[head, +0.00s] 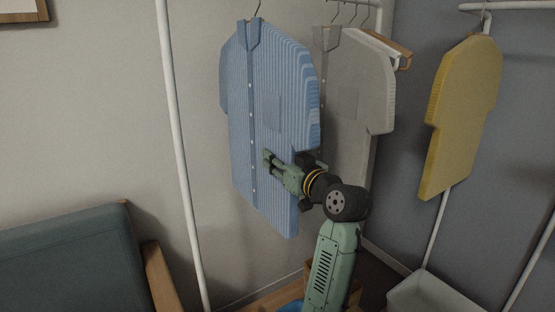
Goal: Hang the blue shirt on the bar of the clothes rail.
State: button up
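The blue striped shirt (243,105) hangs upright and slightly turned on a hanger. Its hanger hook (258,10) rises to the top edge of the head view, so I cannot see whether it sits on a bar. The clothes rail shows a white left upright (176,120); most of its bar is out of view above. My gripper (268,161) is in front of the lower middle of the shirt, fingers pointing left. I cannot tell whether it touches the cloth or whether the fingers are apart. My gripper and arm hide part of the shirt's lower right.
A grey shirt (363,95) and a wooden hanger (391,48) hang just right of and behind the blue shirt. A yellow shirt (462,110) hangs from another white rail (510,6) at right. A dark green armchair (75,250) stands lower left, a pale bin (430,292) lower right.

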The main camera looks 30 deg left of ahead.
jog(key=o, duration=0.6)
jog(key=shift+c, duration=0.2)
